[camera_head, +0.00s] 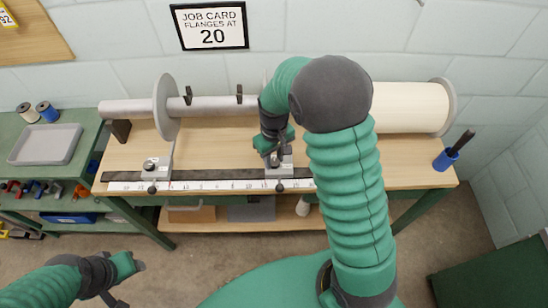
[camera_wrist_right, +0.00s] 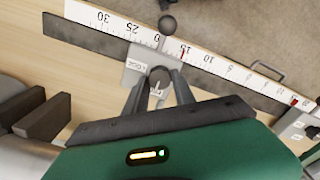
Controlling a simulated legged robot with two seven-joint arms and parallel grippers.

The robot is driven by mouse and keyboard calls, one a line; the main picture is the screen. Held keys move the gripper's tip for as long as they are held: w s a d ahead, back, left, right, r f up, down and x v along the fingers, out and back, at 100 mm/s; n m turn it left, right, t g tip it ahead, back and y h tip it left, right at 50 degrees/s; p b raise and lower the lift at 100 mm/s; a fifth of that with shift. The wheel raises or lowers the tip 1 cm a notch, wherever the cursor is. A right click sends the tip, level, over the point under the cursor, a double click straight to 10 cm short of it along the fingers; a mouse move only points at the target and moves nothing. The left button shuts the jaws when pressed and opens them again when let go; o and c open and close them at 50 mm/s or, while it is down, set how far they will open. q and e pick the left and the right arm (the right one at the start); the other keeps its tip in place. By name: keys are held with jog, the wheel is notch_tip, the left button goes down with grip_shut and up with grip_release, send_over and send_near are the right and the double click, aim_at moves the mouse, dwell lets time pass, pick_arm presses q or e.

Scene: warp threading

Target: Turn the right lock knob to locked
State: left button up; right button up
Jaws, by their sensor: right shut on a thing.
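The right lock knob (camera_wrist_right: 159,76) is a dark round knob on a grey plate (camera_wrist_right: 139,55) beside the ruler. My right gripper (camera_wrist_right: 160,88) is shut on it, one finger on each side; small labels sit by the knob, too small to read surely. In the head view my right gripper (camera_head: 277,157) reaches down onto the right flange's base (camera_head: 279,173); my arm hides much of that flange and the knob. The left flange (camera_head: 165,107) stands on the bar with its own knob (camera_head: 150,165). My left gripper (camera_head: 128,284) is open and empty, low at the left.
A white ruler (camera_head: 215,185) runs along the bench's front edge. A cream roll (camera_head: 410,107) fills the beam's right part. A blue holder (camera_head: 445,160) stands at the bench's right end. A grey tray (camera_head: 47,145) lies on the green side table. A job card (camera_head: 210,26) reads 20.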

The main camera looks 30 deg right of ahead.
grip_shut()
jog(key=shift+r+m+p, duration=0.15)
jog(key=shift+m+p, duration=1.05)
jog(key=m+p, duration=0.4)
jog(key=m, duration=0.2)
jog(key=shift+d, duration=0.1)
jog(key=m+p, duration=0.4)
jog(key=m, duration=0.1)
jog(key=shift+s+m, duration=0.1)
jog(key=shift+m, duration=0.2)
jog(key=shift+m+p, duration=1)
jog(key=shift+m, duration=0.9)
jog(key=shift+f, duration=0.2)
